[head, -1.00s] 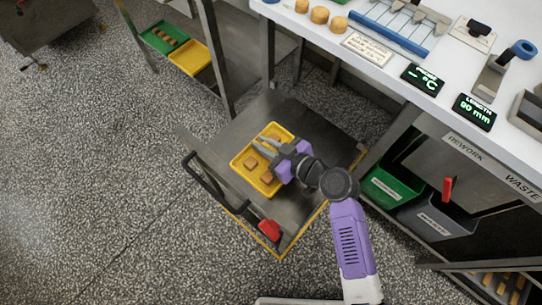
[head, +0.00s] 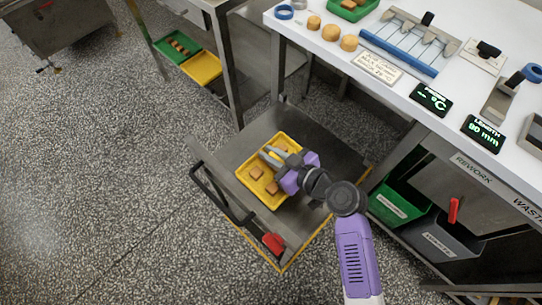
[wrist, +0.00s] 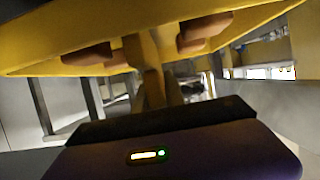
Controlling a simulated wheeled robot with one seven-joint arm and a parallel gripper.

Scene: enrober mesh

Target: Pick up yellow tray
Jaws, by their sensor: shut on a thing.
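The yellow tray (head: 243,182) is on or just above the grey metal cart top (head: 323,165), and I cannot tell which. It holds several small brown pieces (head: 257,173). My gripper (head: 269,156) reaches over the tray from the right, and its jaws are shut on the tray. In the wrist view the yellow tray (wrist: 70,68) fills the top, with brown pieces (wrist: 203,32) in it. The fingers (wrist: 152,88) meet the tray at the middle there. The exact grip point is partly hidden by my gripper.
The cart has a black handle (head: 222,198) and a red part (head: 273,243). A second yellow tray (head: 203,69) and a green tray (head: 178,46) sit on a low shelf. A white worktop (head: 300,60) stands beyond. Green (head: 397,203) and grey (head: 438,239) bins are at right.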

